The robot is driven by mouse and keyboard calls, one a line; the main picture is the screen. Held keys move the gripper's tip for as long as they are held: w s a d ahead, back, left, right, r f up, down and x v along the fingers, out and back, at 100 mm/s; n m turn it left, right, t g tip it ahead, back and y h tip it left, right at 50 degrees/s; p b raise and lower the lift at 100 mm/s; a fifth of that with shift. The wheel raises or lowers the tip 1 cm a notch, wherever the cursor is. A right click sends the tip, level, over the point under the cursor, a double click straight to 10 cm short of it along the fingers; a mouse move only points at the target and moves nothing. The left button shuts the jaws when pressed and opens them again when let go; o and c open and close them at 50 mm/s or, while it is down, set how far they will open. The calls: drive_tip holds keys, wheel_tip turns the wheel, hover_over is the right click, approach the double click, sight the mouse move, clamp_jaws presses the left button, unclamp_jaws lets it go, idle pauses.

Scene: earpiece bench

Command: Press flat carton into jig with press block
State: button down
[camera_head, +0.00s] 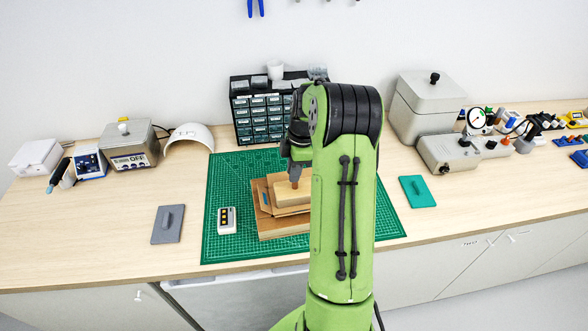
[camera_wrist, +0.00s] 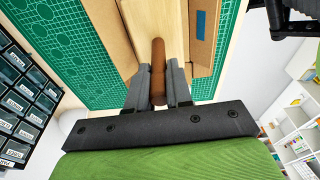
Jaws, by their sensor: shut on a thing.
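The press block (camera_head: 290,188) is a pale wooden block with a brown upright handle (camera_wrist: 158,62). My gripper (camera_wrist: 158,78) is shut on that handle, with one finger on each side. In the head view my gripper (camera_head: 296,172) is partly hidden by my arm. The brown flat carton (camera_head: 262,197) shows beside and below the block, over the wooden jig (camera_head: 283,230). In the wrist view cardboard (camera_wrist: 204,52) with a blue mark runs along the block's right side. I cannot tell whether the block touches the carton, and my arm hides the right side.
The jig stands on a green cutting mat (camera_head: 225,180). A small white device with yellow buttons (camera_head: 227,220) lies left of it. A grey pad (camera_head: 168,224) and a teal pad (camera_head: 417,191) flank the mat. A drawer cabinet (camera_head: 258,112) stands behind.

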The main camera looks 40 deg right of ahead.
wheel_tip(320, 180, up, 11)
drive_tip(key=p, duration=0.8)
drive_tip(key=shift+r+p, duration=0.15)
drive_tip(key=shift+p, duration=0.15)
idle(0.3)
